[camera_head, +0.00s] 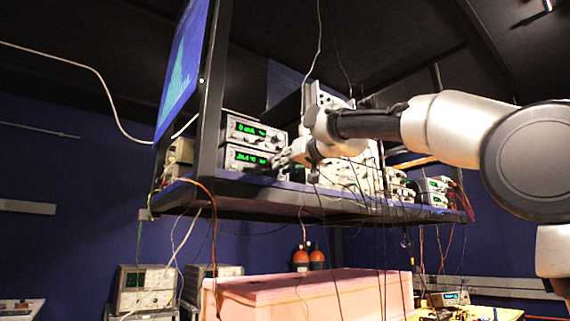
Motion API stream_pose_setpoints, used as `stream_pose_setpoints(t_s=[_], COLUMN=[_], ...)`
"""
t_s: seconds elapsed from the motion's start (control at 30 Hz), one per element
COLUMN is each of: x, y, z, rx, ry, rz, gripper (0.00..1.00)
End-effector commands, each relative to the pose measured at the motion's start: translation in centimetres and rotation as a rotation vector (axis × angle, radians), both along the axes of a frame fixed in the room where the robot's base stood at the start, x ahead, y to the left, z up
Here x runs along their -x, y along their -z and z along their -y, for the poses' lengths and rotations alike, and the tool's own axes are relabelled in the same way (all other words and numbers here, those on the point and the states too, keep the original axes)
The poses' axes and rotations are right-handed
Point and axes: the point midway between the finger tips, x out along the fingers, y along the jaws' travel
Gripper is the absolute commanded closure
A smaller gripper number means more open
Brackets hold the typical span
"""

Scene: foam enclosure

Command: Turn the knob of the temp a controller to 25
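Two stacked controllers with green displays stand at the left of the raised shelf, an upper one (243,130) and a lower one (243,158). Their name labels and exact readings are too small to read; the lower display seems to begin with 2. My arm reaches in from the right, and my gripper (284,158) is at the right end of the lower controller's front. It covers that end, so the knob there is hidden. I cannot tell whether the fingers touch a knob or how far apart they are.
The blue-topped shelf (290,186) has a dark post (211,95) left of the controllers. More instruments (433,188) stand at its right end. Loose cables hang around my arm and below the shelf. A pink foam box (300,290) is underneath, with oscilloscopes (143,288) at lower left.

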Motion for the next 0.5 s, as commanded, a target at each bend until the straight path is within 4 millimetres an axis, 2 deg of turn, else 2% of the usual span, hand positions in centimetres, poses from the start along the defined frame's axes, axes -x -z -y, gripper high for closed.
stream_pose_setpoints(t_s=[0.2, 0.5], x=[-0.01, -0.02], y=[-0.02, 0.02], z=[0.05, 0.07], rx=[0.019, 0.240], ry=[0.001, 0.001], rz=[0.013, 0.161], gripper=[1.00, 1.00])
